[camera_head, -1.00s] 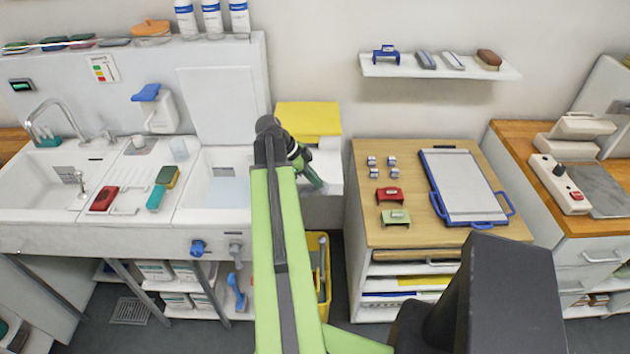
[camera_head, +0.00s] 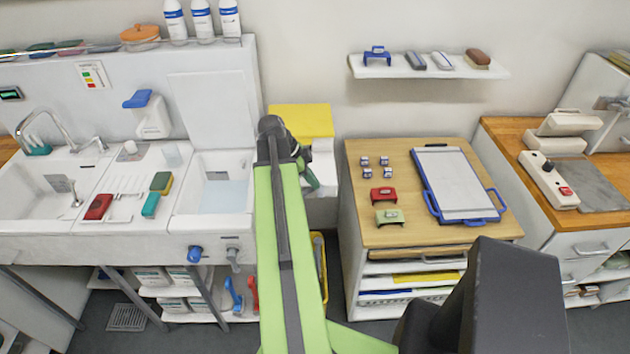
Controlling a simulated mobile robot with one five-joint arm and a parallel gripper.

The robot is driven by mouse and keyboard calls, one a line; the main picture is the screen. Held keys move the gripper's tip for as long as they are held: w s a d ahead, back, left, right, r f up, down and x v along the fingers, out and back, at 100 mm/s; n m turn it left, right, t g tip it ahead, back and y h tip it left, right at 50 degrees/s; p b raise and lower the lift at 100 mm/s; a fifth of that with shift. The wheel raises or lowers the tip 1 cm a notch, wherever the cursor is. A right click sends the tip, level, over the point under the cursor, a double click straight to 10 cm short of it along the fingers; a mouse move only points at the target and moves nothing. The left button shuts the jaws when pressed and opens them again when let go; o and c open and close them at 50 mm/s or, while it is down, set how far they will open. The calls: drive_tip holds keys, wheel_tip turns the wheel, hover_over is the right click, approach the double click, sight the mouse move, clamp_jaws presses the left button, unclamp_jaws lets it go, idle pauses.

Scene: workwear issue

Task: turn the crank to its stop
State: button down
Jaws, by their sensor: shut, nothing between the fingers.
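I cannot pick out a crank for certain. On the sink front are a blue knob-like fitting (camera_head: 195,254) and a grey one (camera_head: 232,255), too small to tell whether either turns as a crank. My green arm reaches up the middle of the picture. My gripper (camera_head: 312,178) is past its dark end joint, over the white surface between the sink unit and the wooden-topped cabinet. It is shut and empty, apart from both fittings. The arm's end hides part of that surface.
The sink unit (camera_head: 130,240) fills the left. A wooden-topped cabinet (camera_head: 400,160) stands right of my arm, bearing a blue-framed board (camera_head: 455,185) and small red and green pieces. A wall shelf (camera_head: 400,70) hangs above. Blue and red handles show below the sink.

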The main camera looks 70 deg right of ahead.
drive_tip(key=p+v, duration=1)
drive_tip(key=v, duration=0.2)
drive_tip(key=shift+s+d+r, duration=0.2)
drive_tip(key=shift+r, duration=0.15)
drive_tip(key=w+a+f+n+t+h+b, duration=0.1)
drive_tip(key=w+a+f+n+b, duration=0.25)
drive_tip(key=w+a, duration=0.8)
drive_tip(key=w+a+f+n+t+b, duration=0.2)
drive_tip(key=w+a+f+n+b, duration=0.15)
drive_tip(key=w+a, duration=0.8)
drive_tip(key=w+a+f+n+t+y+b, duration=0.1)
drive_tip(key=a+f+n, duration=0.1)
drive_tip(key=a+n, duration=1)
drive_tip(key=w+a+f+n+t+y+b, duration=0.1)
drive_tip(key=w+a+f+n+y, duration=0.1)
drive_tip(key=a+n, duration=1)
drive_tip(key=a+f, duration=0.1)
drive_tip(key=a, duration=0.5)
drive_tip(key=shift+w+y, duration=0.3)
drive_tip(key=shift+w, duration=0.05)
